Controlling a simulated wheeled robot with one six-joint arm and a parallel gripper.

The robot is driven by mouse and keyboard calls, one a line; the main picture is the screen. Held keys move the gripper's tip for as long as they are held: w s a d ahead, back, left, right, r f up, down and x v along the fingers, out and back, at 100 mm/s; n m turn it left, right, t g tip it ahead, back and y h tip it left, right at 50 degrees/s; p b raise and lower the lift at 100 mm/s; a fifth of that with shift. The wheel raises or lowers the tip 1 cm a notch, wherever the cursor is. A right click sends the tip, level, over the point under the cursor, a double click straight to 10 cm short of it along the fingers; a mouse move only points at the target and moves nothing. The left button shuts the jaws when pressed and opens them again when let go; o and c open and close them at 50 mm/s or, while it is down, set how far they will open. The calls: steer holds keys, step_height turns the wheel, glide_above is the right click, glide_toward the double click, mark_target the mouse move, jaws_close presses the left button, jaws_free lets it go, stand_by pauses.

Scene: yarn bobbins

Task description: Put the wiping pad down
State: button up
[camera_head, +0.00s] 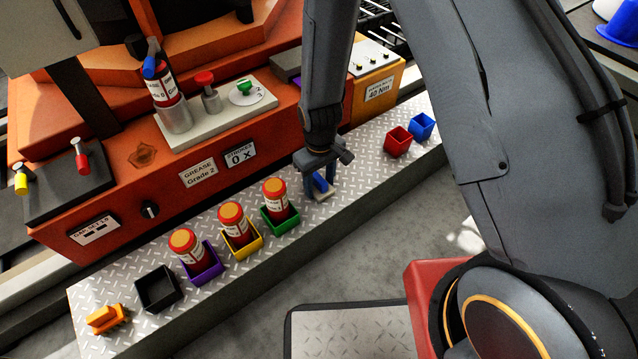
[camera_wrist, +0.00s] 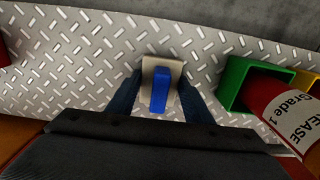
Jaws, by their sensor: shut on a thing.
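The wiping pad (camera_head: 321,187) has a pale base and a blue handle, and it is low at the metal tread-plate ledge (camera_head: 345,190). It also shows in the wrist view (camera_wrist: 161,88), with the pale base between and beyond my fingers. My gripper (camera_head: 319,185) points down and is shut on the pad's blue handle. The pad looks level and at or very near the plate; I cannot tell whether it touches.
A green bin (camera_head: 279,217) holding a red grease cartridge stands left of the pad. Plate around the pad is clear.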

mark_target(319, 179)
steer(key=shift+f, duration=0.25)
steer(key=shift+s+f, duration=0.1)
steer(key=shift+f, duration=0.2)
steer(key=o, duration=1.2)
step_height(319, 179, up, 13)
steer(key=p, duration=0.4)
steer(key=s+a+r, duration=0.2)
steer(key=s+r, duration=0.8)
steer(key=s, duration=0.1)
steer(key=s+a+r, duration=0.2)
steer(key=s+r, duration=0.9)
steer(key=shift+s+a+r+y+p, duration=0.15)
steer(key=shift+r+y+p, duration=0.15)
steer(key=shift+y, duration=0.1)
